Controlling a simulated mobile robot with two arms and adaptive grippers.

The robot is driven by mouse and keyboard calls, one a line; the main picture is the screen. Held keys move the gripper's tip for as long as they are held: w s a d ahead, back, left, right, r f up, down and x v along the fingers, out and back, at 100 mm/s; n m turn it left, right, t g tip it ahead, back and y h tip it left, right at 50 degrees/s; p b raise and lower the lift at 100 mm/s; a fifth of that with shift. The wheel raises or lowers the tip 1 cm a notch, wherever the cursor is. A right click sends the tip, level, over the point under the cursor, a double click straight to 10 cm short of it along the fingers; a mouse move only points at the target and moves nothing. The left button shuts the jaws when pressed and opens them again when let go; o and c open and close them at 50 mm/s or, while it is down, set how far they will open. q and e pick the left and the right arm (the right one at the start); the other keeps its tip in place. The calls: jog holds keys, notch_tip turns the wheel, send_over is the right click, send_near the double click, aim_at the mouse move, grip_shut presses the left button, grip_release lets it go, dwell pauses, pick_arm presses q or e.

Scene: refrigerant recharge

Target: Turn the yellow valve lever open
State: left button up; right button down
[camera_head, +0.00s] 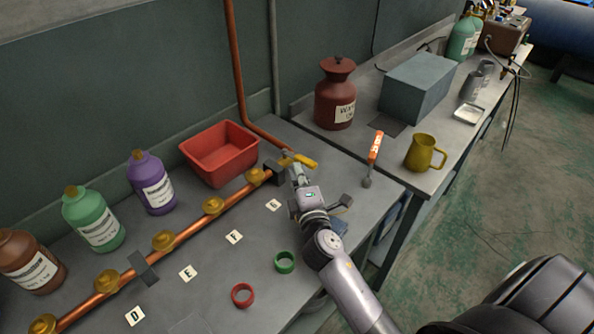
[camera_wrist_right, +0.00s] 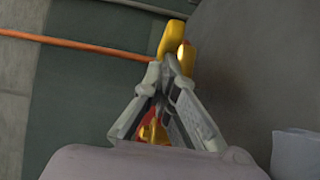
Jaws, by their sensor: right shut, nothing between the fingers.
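The yellow valve lever (camera_head: 302,160) sits near the far end of the copper pipe, by a dark bracket. My right gripper (camera_head: 294,170) is at the lever with its fingers shut. In the right wrist view the closed fingertips (camera_wrist_right: 172,72) are right at the yellow lever (camera_wrist_right: 173,40), which extends beyond them. I cannot tell whether they touch it. Brass fittings (camera_head: 213,205) sit along the copper pipe (camera_head: 190,232). My left gripper is not in view.
A red bin (camera_head: 219,153) stands behind the pipe. Purple (camera_head: 152,183), green (camera_head: 94,218) and brown (camera_head: 31,261) bottles stand at the left. Green (camera_head: 285,262) and red (camera_head: 242,295) rings lie in front. A dark red canister (camera_head: 336,95) and a yellow mug (camera_head: 425,153) stand at the right.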

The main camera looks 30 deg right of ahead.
aim_at(315, 167)
jog(key=shift+d+r+n+y+p, duration=0.15)
jog(key=shift+d+n+y+p, duration=0.75)
jog(key=shift+y, duration=0.5)
jog(key=n+y, duration=0.1)
jog(key=d+y, duration=0.1)
jog(key=shift+w+d+n+t+y+p, duration=0.1)
jog(key=shift+n+t+y+p, duration=0.2)
jog(key=shift+n+p, duration=0.1)
jog(key=n+y, duration=0.1)
jog(key=d+y, duration=0.1)
jog(key=y, duration=0.1)
jog(key=shift+w+d+f+n, duration=0.2)
jog(key=shift+w+d+n, duration=0.1)
jog(key=shift+w+n, duration=0.1)
jog(key=shift+w+d, duration=0.5)
jog(key=shift+d, duration=0.4)
jog(key=shift+r, duration=0.1)
